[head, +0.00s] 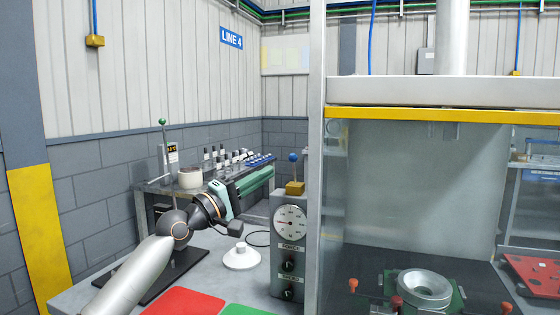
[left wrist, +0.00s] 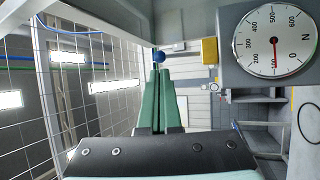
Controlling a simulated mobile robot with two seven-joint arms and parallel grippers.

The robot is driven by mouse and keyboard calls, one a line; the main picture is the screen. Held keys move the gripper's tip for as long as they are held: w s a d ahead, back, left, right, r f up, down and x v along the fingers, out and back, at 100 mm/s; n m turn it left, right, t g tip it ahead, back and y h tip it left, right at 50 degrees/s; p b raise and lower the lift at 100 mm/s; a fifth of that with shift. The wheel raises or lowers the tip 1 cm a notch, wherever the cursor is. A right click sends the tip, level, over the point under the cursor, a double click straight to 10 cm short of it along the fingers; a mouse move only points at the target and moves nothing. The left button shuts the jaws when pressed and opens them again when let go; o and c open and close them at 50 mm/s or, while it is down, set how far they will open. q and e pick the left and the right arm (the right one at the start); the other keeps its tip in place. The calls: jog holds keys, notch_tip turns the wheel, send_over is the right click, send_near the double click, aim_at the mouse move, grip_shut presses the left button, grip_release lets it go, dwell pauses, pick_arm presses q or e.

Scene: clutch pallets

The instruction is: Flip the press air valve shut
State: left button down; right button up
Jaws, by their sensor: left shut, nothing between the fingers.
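The press air valve is a yellow block (head: 294,188) on top of a grey control box (head: 279,265), with a blue ball knob (head: 293,157) standing upright above it. My left gripper (head: 271,172) has green fingers, reaches in from the left and is shut and empty. Its tips are just left of the valve in the head view. In the left wrist view the blue knob (left wrist: 158,57) shows right beyond the fingertips (left wrist: 157,72), and the yellow block (left wrist: 209,50) is to the right. I cannot tell whether the tips touch the knob. My right gripper is not in view.
A round gauge (head: 290,222) is on the box front, also seen in the left wrist view (left wrist: 275,40). The press frame post (head: 316,150) stands close right of the valve.

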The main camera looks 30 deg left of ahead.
aim_at(290, 160)
pick_arm(q)
jog(key=x, duration=0.3)
jog(key=shift+w+d+r+p, duration=0.15)
jog(key=shift+w+r+p, duration=0.05)
jog(key=shift+p, duration=0.2)
jog(key=shift+x, duration=0.85)
pick_arm(e)
jog(key=shift+s+d, duration=0.5)
jog(key=shift+s, duration=0.05)
pick_arm(q)
jog(key=shift+f, duration=0.1)
pick_arm(e)
jog(key=shift+r, duration=0.1)
